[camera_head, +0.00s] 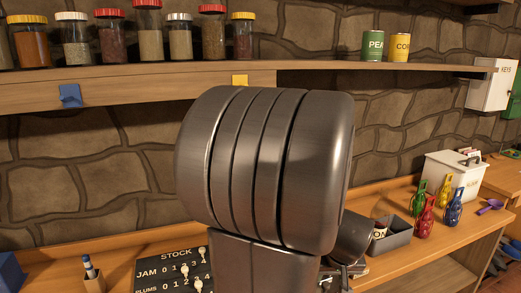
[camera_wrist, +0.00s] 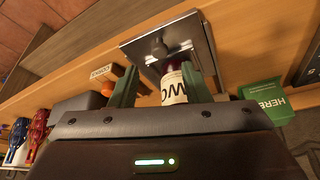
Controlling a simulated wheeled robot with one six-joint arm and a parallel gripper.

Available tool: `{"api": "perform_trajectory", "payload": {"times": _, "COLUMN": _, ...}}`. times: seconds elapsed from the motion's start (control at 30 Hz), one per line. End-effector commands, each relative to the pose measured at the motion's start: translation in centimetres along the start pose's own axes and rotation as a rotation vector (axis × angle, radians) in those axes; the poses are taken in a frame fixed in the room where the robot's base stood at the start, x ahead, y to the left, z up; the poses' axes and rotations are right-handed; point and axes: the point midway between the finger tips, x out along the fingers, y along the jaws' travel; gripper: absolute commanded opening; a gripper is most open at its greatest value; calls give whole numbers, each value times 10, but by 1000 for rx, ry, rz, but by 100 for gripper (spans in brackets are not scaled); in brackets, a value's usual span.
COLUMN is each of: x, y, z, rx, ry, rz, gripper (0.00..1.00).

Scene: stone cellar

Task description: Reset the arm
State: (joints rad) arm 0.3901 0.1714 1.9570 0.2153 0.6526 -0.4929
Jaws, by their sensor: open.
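The dark bulk of my own arm fills the middle of the head view and hides much of the bench. My gripper (camera_wrist: 163,70) shows in the wrist view with its two greenish fingers apart. A small dark container with a white label (camera_wrist: 173,88), lettered in part "WO", shows between or just beyond the fingers; I cannot tell whether they touch it. A square metal plate or tray (camera_wrist: 140,52) lies behind it. In the head view only a sliver of the gripper end shows, low behind the arm.
Spice jars (camera_head: 150,35) line the upper shelf (camera_head: 130,90). A green herb box (camera_wrist: 264,106) is at right in the wrist view.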

Motion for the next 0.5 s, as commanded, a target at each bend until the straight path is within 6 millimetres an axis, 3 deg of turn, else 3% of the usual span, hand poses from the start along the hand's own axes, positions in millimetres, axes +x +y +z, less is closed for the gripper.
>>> {"api": "perform_trajectory", "payload": {"times": 0.3, "x": 52, "y": 0, "z": 1, "rx": -1, "ry": -4, "rz": -2, "gripper": 43}}
{"api": "perform_trajectory", "payload": {"times": 0.5, "x": 60, "y": -7, "z": -16, "rx": -3, "ry": -2, "rz": -1, "gripper": 43}}
